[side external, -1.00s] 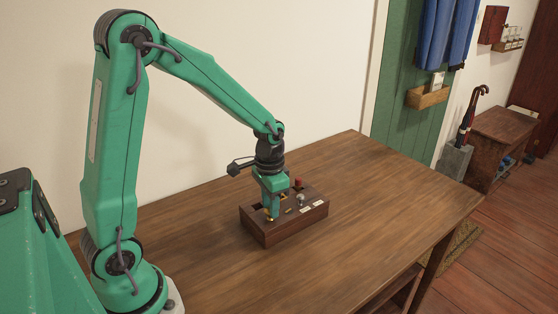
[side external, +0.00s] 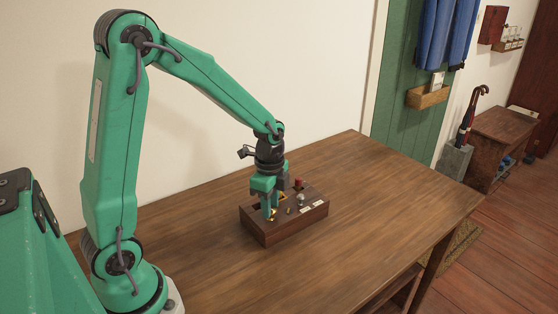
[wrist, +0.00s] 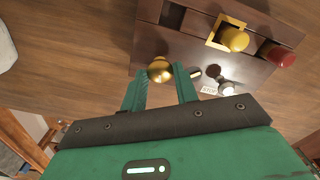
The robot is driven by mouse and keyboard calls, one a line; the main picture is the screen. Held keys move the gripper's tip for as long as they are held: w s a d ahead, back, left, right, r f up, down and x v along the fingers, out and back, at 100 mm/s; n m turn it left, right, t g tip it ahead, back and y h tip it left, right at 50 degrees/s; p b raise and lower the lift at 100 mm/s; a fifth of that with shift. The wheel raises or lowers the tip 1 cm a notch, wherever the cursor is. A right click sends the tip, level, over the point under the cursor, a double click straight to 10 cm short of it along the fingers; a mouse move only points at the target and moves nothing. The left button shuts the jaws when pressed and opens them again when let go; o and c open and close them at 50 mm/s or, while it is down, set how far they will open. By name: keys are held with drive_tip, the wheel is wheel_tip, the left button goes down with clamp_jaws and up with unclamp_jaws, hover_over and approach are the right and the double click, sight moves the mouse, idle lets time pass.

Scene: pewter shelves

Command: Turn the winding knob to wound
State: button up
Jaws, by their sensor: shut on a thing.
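A dark wooden box (side external: 285,229) sits on the table, with several controls on its top. A round brass knob (wrist: 160,69) is near one edge of the box top in the wrist view; I take it to be the winding knob. My gripper (side external: 270,213) points down over the left part of the box. In the wrist view, its two green fingers (wrist: 160,82) are shut on the brass knob, one on each side. The fingers partly hide the knob in the side view. I cannot read any wound mark.
Beside the brass knob are a small brass piece (wrist: 195,73), a silver knob (wrist: 226,88), a yellow knob in a square frame (wrist: 235,39) and a red knob (wrist: 279,55). The wooden table (side external: 380,210) is clear to the right of the box.

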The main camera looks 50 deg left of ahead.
drive_tip(key=shift+r+m, duration=0.1)
drive_tip(key=shift+m, duration=1.2)
drive_tip(key=o, duration=1)
drive_tip(key=shift+r, duration=3.9)
